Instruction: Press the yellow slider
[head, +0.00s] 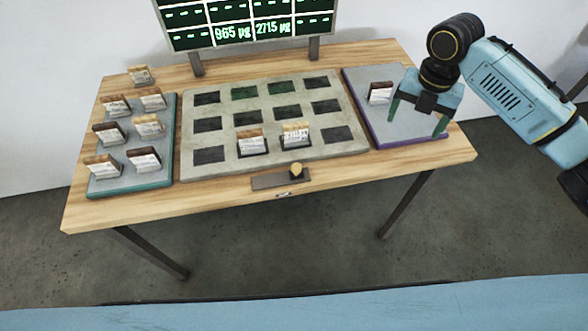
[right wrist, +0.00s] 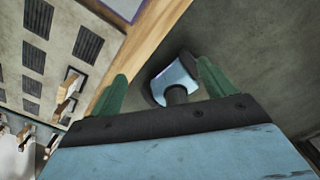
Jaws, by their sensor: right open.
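The yellow slider (head: 296,169) is a small yellowish knob at the right end of a dark plate (head: 272,181) on the table's front edge. It stands at the middle, just in front of the grey slotted board. My right gripper (head: 416,114) is open and empty, fingers pointing down over the purple-edged tray, well to the right of the slider. The open green fingers also show in the right wrist view (right wrist: 162,90), with nothing between them. I cannot make out the slider there. My left gripper is not in view.
The grey board (head: 223,151) has dark slots and two upright cards. A teal-edged tray (head: 116,188) at left holds several cards. The purple-edged tray (head: 420,141) holds one card (head: 380,93). A display (head: 247,22) stands behind. The front edge right of the slider is clear.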

